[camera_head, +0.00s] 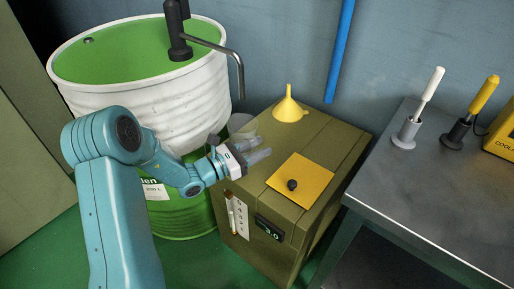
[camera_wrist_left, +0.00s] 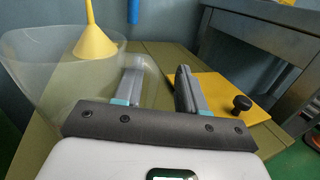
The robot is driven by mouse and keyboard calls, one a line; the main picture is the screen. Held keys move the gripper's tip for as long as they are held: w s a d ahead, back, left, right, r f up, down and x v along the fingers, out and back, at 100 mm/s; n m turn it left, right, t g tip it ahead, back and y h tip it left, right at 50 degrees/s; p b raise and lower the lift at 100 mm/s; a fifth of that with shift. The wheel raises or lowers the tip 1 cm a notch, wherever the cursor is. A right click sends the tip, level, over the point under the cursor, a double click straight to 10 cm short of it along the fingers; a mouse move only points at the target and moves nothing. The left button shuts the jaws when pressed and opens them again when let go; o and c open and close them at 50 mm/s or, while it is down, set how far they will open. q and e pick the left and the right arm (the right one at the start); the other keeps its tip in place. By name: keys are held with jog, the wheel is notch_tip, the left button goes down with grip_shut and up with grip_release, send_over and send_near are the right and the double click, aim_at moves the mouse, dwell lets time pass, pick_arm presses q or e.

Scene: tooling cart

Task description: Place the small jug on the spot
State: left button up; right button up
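The small jug is clear and see-through. It shows faintly in the head view (camera_head: 239,122), behind my left gripper at the back left of the olive cabinet. In the left wrist view the jug (camera_wrist_left: 42,75) fills the left side, its edge overlapping one finger. My left gripper (camera_head: 259,149) is beside it with its fingers apart; the wrist view also shows the gap between them (camera_wrist_left: 160,85). I cannot tell whether a finger touches the jug. A flat yellow-orange square (camera_head: 301,179) with a black knob (camera_head: 292,185) lies on the cabinet top, right of the gripper.
A yellow funnel (camera_head: 288,108) stands at the back of the cabinet top (camera_head: 329,146). A grey metal table (camera_head: 430,180) at right holds two handled tools in stands. Cabinet top around the square is clear.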

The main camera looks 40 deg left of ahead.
pick_arm(q)
jog(key=shift+r, duration=0.2)
jog(key=p+v, duration=0.1)
jog(key=v, duration=1.1)
jog(key=shift+p, duration=0.35)
jog(key=shift+f, duration=0.1)
